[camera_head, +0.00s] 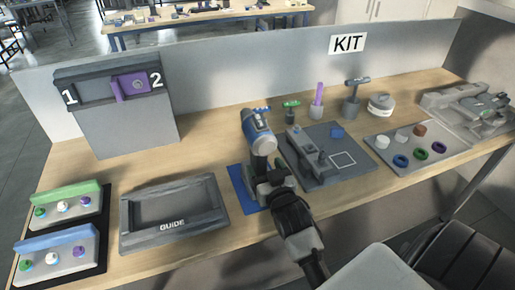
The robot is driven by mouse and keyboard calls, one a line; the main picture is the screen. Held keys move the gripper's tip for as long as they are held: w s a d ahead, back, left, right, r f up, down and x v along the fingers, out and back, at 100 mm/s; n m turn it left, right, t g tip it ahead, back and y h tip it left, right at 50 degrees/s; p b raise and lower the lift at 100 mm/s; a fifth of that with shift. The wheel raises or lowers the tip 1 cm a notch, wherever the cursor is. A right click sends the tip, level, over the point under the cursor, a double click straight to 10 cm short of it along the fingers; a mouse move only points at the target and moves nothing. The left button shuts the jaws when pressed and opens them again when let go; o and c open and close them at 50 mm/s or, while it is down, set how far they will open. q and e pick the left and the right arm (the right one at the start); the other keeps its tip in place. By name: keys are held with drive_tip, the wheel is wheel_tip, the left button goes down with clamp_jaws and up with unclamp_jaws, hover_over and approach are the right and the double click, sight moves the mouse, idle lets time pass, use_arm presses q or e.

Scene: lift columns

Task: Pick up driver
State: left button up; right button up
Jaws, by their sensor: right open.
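The driver (257,131), blue and grey with a handle pointing down, stands upright near the middle of the workbench. It is on or over a blue mat (238,183). My right gripper (268,174) is open at the lower part of the driver, around or right in front of its handle. The gripper hides the driver's base, and I cannot tell whether the fingers touch it. My left gripper is not in view.
A dark board (310,174) with a grey fixture and blue block lies close right of the driver. A tray marked GUIDE (174,213) lies to the left. Several holders with tools stand behind. A tray of rings (418,149) is at the right.

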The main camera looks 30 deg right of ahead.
drive_tip(key=x, duration=0.1)
drive_tip(key=p+x, duration=0.1)
drive_tip(key=x, duration=0.3)
drive_tip(key=shift+w+f, duration=0.2)
drive_tip(key=shift+f, duration=0.1)
drive_tip(key=shift+s+a, duration=0.1)
drive_tip(key=shift+s, duration=0.05)
drive_tip(key=shift+c, duration=1.2)
drive_tip(key=c, duration=0.9)
drive_tip(key=shift+r, duration=0.15)
clamp_jaws()
